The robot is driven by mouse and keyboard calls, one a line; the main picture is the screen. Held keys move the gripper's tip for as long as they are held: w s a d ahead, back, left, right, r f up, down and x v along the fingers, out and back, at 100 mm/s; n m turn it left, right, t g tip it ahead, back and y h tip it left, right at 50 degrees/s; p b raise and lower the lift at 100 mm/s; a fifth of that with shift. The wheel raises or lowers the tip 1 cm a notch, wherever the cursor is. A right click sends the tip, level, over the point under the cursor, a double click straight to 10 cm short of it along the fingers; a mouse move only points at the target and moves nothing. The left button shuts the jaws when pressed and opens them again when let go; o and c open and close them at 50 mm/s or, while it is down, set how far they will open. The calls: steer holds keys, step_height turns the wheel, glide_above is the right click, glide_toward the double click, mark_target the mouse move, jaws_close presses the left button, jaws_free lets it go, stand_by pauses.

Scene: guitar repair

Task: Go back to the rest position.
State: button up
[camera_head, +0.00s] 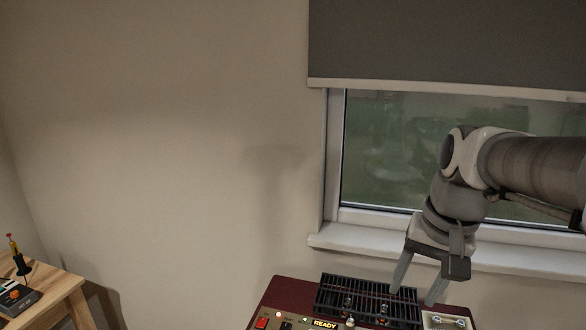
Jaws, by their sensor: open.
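A dark red cabinet (283,294), seemingly the amp, stands at the bottom of the view, cut off by the lower edge. A few small knob-like parts sit near the grille; I cannot tell which is the treble knob. No yellow card with readable instructions is in view. My gripper (414,296) is open and points down, with its fingers over the right side of the grille; its height above it is unclear.
A pale tray (446,320) with small metal parts sits right of the grille. Behind are a window sill (345,242) and a window with a grey blind (450,45). A wooden table (62,291) with a yellow-and-black tool (18,257) stands at far left.

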steer(key=s+a+f+n+t, duration=0.2)
steer(key=s+a+n+t, duration=0.1)
steer(key=s, duration=0.6)
steer(key=shift+s+a+f+n+h, duration=0.3)
steer(key=shift+s+a+n+h, duration=0.1)
steer(key=shift+a+n, duration=0.45)
steer(key=shift+d, duration=0.2)
